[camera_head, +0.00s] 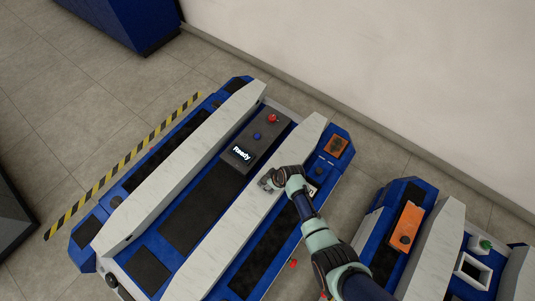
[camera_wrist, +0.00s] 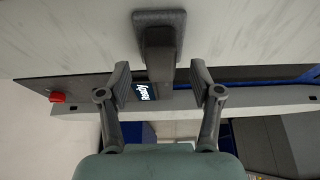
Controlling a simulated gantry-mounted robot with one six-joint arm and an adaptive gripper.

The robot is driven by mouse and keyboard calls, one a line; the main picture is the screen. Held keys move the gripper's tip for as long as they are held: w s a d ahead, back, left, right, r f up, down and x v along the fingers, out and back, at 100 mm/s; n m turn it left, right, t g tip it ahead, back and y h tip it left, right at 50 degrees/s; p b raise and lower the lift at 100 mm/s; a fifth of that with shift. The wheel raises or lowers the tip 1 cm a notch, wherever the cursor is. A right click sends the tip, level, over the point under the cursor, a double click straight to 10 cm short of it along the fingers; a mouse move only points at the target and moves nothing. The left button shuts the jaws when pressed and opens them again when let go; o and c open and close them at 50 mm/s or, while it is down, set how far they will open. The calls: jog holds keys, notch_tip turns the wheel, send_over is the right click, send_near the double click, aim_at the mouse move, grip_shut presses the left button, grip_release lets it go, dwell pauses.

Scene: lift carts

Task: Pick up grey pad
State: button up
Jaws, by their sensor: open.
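The grey pad (camera_wrist: 176,20) shows at the top middle of the wrist view, a dark square plate with a block-like grip standing out from it. It rests against a pale marbled beam. My gripper (camera_wrist: 161,80) is open, with one finger on each side of the block's lower end, and gaps show on both sides. In the head view my gripper (camera_head: 269,183) is over the right white beam (camera_head: 235,222) of the blue lift cart; the pad is hard to tell apart from the fingers there.
The cart's dark console with a "Ready" screen (camera_head: 243,153) and red button (camera_head: 272,118) stands left of my gripper. A second cart with an orange part (camera_head: 406,226) is at the right. A pale wall (camera_head: 400,80) runs behind. Striped floor tape (camera_head: 120,167) lies left.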

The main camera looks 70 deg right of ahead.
jog(key=b+x, duration=0.1)
jog(key=x, duration=0.1)
jog(key=shift+w+f, duration=0.3)
jog(key=shift+f, duration=0.05)
jog(key=shift+r, duration=0.1)
jog(key=shift+c, duration=0.3)
grip_shut()
notch_tip(320, 180, up, 20)
jog(key=p, duration=1.1)
